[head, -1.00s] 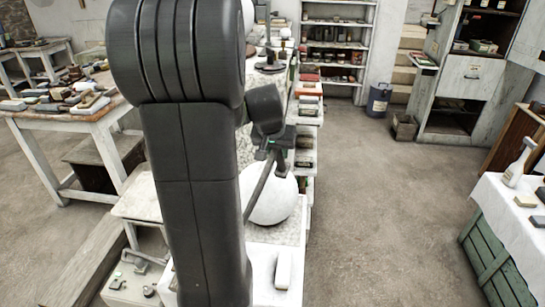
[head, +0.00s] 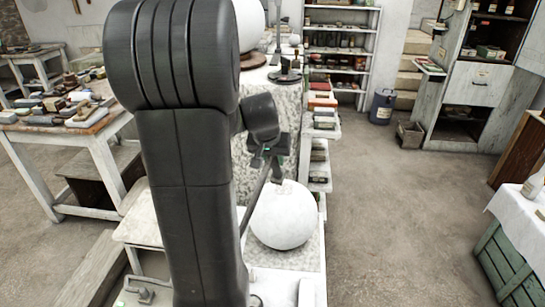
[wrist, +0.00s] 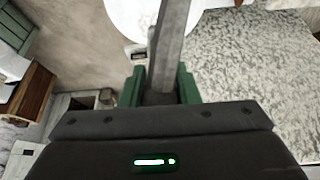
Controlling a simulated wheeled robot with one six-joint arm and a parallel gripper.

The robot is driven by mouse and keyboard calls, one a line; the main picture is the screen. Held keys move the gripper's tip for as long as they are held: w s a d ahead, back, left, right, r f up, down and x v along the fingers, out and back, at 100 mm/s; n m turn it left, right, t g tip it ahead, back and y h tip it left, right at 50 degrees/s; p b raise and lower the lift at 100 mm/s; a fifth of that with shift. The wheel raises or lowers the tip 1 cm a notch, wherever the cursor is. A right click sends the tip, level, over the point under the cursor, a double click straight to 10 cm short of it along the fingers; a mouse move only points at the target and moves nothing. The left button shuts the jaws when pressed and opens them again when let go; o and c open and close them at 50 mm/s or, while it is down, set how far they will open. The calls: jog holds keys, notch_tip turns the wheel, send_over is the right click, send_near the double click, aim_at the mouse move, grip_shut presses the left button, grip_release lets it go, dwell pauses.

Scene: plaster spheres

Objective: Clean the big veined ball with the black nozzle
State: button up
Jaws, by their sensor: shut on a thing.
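A large white ball (head: 284,222) sits on a speckled pale surface right of my arm in the head view; I cannot make out veins on it. Part of it shows at the top of the wrist view (wrist: 130,14). My gripper (head: 269,158) is above the ball. Its green fingers (wrist: 160,92) are shut on a long grey bar-like tool (wrist: 172,45) in the wrist view. In the head view a dark nozzle end (head: 278,173) points down at the ball's top; whether it touches, I cannot tell.
Another white ball (head: 251,25) on a brown base stands farther back, partly behind my arm. A worktable with many small blocks (head: 80,110) is at left.

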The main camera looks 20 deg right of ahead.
jog(key=shift+w+d+f+b, duration=0.1)
jog(key=shift+d+f+b, duration=0.05)
jog(key=shift+f+b, duration=1.05)
jog(key=shift+w+d+f+b, duration=0.15)
jog(key=shift+f+b, duration=0.5)
jog(key=shift+f, duration=0.95)
jog(key=shift+s, duration=0.15)
jog(key=shift+c, duration=0.5)
jog(key=shift+s+a+f+b, duration=0.15)
jog(key=shift+s+b, duration=0.1)
jog(key=shift+s, duration=0.1)
jog(key=shift+s+a+f+b, duration=0.1)
jog(key=shift+s+a+b, duration=0.05)
jog(key=shift+s+b, duration=0.15)
